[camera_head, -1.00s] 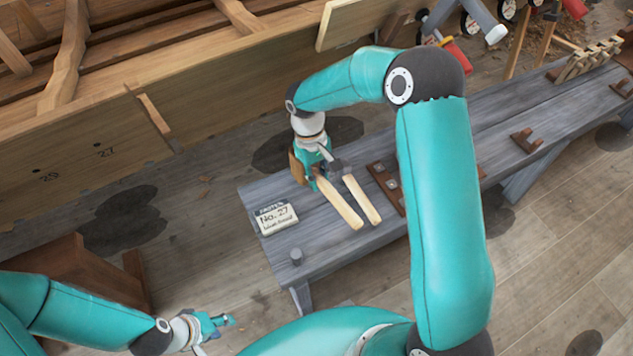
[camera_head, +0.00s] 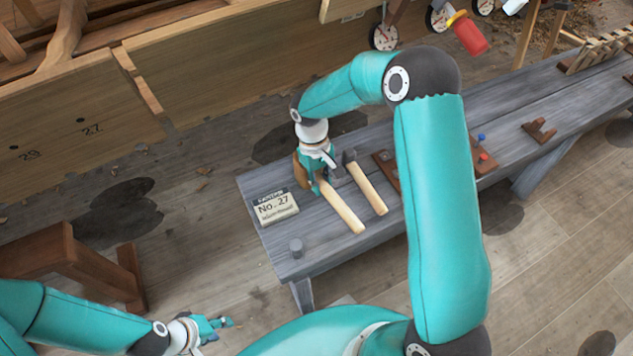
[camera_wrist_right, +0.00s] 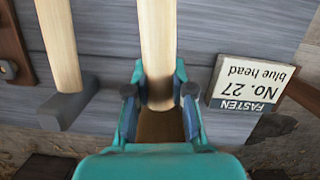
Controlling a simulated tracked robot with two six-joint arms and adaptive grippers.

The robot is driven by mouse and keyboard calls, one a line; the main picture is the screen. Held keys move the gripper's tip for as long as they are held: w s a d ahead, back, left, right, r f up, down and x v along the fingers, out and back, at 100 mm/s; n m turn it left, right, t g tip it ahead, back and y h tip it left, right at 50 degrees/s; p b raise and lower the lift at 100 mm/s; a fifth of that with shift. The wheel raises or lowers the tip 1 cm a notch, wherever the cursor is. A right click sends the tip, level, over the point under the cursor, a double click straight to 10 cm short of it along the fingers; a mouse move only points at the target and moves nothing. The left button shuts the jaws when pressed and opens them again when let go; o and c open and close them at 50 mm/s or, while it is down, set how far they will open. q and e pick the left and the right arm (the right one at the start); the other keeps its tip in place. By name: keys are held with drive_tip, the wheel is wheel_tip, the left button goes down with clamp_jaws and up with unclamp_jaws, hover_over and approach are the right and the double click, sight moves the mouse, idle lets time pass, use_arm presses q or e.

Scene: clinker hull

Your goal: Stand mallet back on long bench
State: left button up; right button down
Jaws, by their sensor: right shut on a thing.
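The mallet has a brown head (camera_head: 302,172) and a pale wooden handle (camera_head: 341,207). It lies tilted over the near-left part of the long grey bench (camera_head: 290,264); whether it touches the top I cannot tell. My right gripper (camera_head: 318,178) is shut on the mallet's handle close to the head. In the right wrist view the handle (camera_wrist_right: 157,40) runs between the fingers (camera_wrist_right: 160,98), with the head partly hidden below. My left gripper (camera_head: 222,322) is apart from the bench at lower left; its jaws are too small to read.
A dark-headed hammer (camera_head: 366,186) lies close beside the mallet. A brown stool (camera_head: 75,262) stands left; the wooden hull (camera_head: 220,60) runs behind.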

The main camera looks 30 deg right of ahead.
drive_tip(key=shift+f+b, duration=0.3)
drive_tip(key=shift+f, duration=0.05)
idle(0.4)
drive_tip(key=c, duration=0.9)
unclamp_jaws()
drive_tip(key=shift+r, duration=0.1)
drive_tip(key=p+v, duration=0.2)
drive_tip(key=s+p+v, duration=0.1)
drive_tip(key=v, duration=0.2)
drive_tip(key=p+v, duration=0.2)
drive_tip(key=shift+s+r+p, duration=0.35)
drive_tip(key=shift+r, duration=0.15)
